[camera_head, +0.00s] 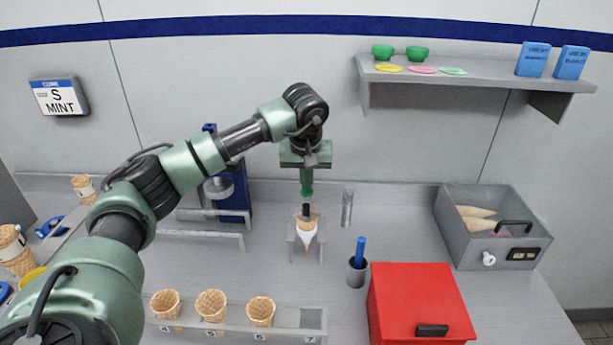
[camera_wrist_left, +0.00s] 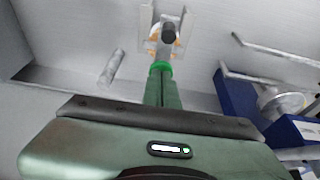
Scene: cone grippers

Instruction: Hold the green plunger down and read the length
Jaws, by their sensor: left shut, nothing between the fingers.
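My left gripper (camera_head: 306,190) is shut and points down over a small grey stand (camera_head: 291,241), with nothing seen between its fingers. The green fingers also show in the left wrist view (camera_wrist_left: 161,84), with brighter green at their tips. A dark round-topped post (camera_wrist_left: 168,34) stands just beyond the tips in that view. Below the tips, a white and orange cone-shaped piece (camera_head: 306,232) sits in the stand. I cannot tell whether the tips touch the dark top. No separate green plunger can be made out. My right gripper is not in view.
A wall display (camera_head: 59,97) reads "S MINT". A blue machine (camera_head: 233,190) stands behind my arm. Cones stand in a numbered rack (camera_head: 285,318) in front. A blue-handled tool stands in a cup (camera_head: 356,273), near a red box (camera_head: 418,300). A grey bin (camera_head: 490,252) is at right.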

